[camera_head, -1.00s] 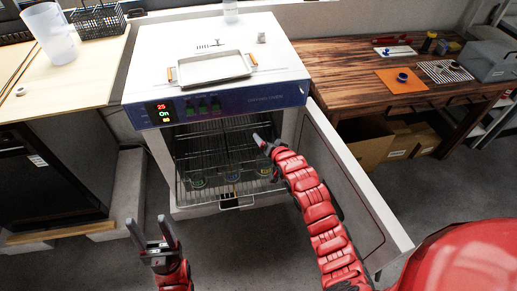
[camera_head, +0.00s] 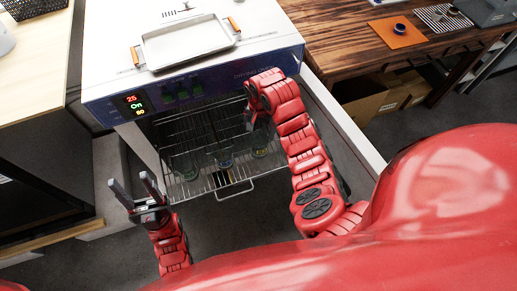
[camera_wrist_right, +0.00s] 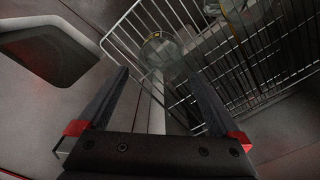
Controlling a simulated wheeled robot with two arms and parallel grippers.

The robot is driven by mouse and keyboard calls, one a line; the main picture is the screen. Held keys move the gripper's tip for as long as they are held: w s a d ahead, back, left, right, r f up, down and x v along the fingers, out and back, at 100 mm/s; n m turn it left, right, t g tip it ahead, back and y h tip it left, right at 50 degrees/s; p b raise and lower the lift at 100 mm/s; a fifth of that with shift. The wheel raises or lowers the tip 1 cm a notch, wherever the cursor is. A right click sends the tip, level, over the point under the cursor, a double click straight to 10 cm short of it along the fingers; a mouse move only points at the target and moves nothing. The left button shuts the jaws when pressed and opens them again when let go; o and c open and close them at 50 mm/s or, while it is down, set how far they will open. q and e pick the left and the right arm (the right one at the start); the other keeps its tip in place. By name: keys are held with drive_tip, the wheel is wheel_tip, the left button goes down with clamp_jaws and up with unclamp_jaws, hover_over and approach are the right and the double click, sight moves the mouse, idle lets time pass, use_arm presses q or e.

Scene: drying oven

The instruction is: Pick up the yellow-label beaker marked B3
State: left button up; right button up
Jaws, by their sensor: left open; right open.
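Clear glass beakers stand on the pulled-out wire rack (camera_head: 205,188) of the drying oven. The rightmost beaker (camera_head: 260,150) has a yellowish mark low down; the B3 lettering is not readable. The middle beaker (camera_head: 225,158) and the left beaker (camera_head: 187,168) stand beside it. My right gripper (camera_head: 252,113) is open and above the rack near the rightmost beaker, partly hidden by its own arm. In the right wrist view its fingers (camera_wrist_right: 161,78) are apart, with a clear beaker (camera_wrist_right: 162,48) beyond the gap, not held. My left gripper (camera_head: 130,188) is open and empty, left of the rack.
The oven (camera_head: 200,60) carries a metal tray (camera_head: 187,42) on top. Its open door (camera_head: 345,120) stands to the right of my right arm. A wooden bench (camera_head: 345,30) is at the right, a pale table (camera_head: 30,70) at the left.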

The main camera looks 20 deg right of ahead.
approach(259, 145)
drive_tip(key=s, duration=0.2)
drive_tip(key=shift+s+a+p, duration=0.25)
drive_tip(key=shift+s+p, duration=0.05)
drive_tip(key=shift+p, duration=0.1)
drive_tip(key=f, duration=0.3)
drive_tip(key=shift+s+a+f, duration=0.15)
drive_tip(key=shift+a+f, duration=0.05)
drive_tip(key=shift+f, duration=0.9)
drive_tip(key=c, duration=1.2)
drive_tip(key=shift+r, duration=0.2)
